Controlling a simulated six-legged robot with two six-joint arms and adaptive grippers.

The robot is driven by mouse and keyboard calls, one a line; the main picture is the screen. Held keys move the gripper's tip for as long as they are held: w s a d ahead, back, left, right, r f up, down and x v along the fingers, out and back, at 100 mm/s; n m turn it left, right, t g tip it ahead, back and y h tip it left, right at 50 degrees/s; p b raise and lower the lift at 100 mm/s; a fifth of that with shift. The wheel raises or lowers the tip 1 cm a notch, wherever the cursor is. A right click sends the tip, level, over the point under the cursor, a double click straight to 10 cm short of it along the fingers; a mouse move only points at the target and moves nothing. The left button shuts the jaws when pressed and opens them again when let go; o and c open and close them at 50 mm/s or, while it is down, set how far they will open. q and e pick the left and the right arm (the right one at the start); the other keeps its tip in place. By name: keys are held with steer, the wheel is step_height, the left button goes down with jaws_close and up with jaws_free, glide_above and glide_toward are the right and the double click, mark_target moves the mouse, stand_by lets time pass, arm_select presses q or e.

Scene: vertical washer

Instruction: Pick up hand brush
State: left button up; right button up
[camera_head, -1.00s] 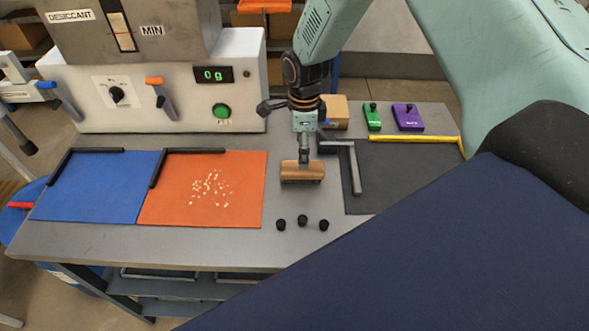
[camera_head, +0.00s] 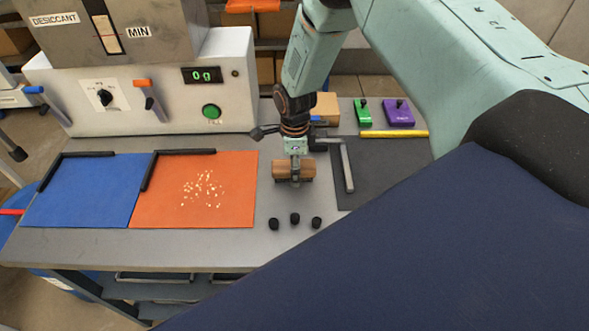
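The hand brush (camera_head: 281,169) has a brown wooden body with a dark underside. It sits on the grey bench, between the orange mat and the dark mat. My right gripper (camera_head: 295,171) comes down on it from above. A grey finger lies across the middle of the brush on the near side. The far side of the brush is hidden, so I cannot tell whether the fingers are closed on it. My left gripper is not in view.
Several small black knobs (camera_head: 295,219) stand just in front of the brush. An orange mat (camera_head: 160,205) with pale granules and a blue mat (camera_head: 85,190) lie left. A grey angled bar (camera_head: 347,166) is close right. The desiccant machine (camera_head: 150,90) stands behind.

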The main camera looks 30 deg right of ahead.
steer(key=shift+c, duration=0.2)
steer(key=shift+w+a, duration=0.15)
steer(key=shift+w, duration=0.05)
steer(key=c, duration=0.4)
steer(key=shift+s, duration=0.1)
steer(key=c, duration=0.6)
steer(key=shift+c, duration=1.3)
step_height(320, 180, up, 10)
